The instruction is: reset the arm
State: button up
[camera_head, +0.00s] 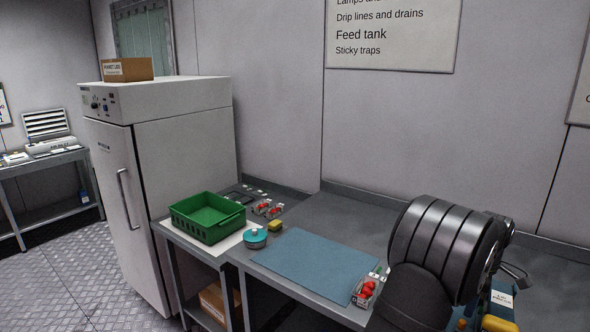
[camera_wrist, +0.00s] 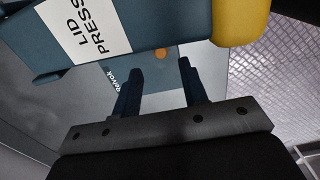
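My arm fills the right side of the head view, its dark, rounded links raised over the bench's right end. My gripper (camera_wrist: 158,67) shows in the wrist view with its two dark fingers spread apart and nothing between them. Beyond the fingertips is a blue-grey device labelled "LID PRESS" (camera_wrist: 60,48) with a yellow part (camera_wrist: 240,20). In the head view the arm hides most of this press, leaving a label (camera_head: 503,299) and yellow parts visible. I cannot tell the exact gap between fingers and press.
A blue mat (camera_head: 310,262) lies on the bench (camera_head: 345,215). A green crate (camera_head: 207,218), a teal round item (camera_head: 255,239), a yellow block (camera_head: 275,225) and more berries (camera_head: 268,208) are left.

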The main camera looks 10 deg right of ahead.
notch_tip(320, 180, down, 7)
jog(key=shift+a+f, duration=0.1)
jog(key=shift+f, duration=0.05)
jog(key=w+a, duration=0.1)
jog(key=w+a+r, duration=0.1)
jog(key=w+a, duration=0.1)
jog(key=shift+w+a, duration=0.1)
jog(key=shift+w, duration=0.15)
notch_tip(320, 180, up, 17)
jog(key=s+a+f+m+t+h, duration=0.1)
jog(key=s+m, duration=0.5)
jog(key=m, duration=0.9)
jog(key=shift+a+t+h, duration=0.7)
jog(key=shift+a+t, duration=0.6)
jog(key=shift+t, duration=0.1)
jog(key=shift+s, duration=0.1)
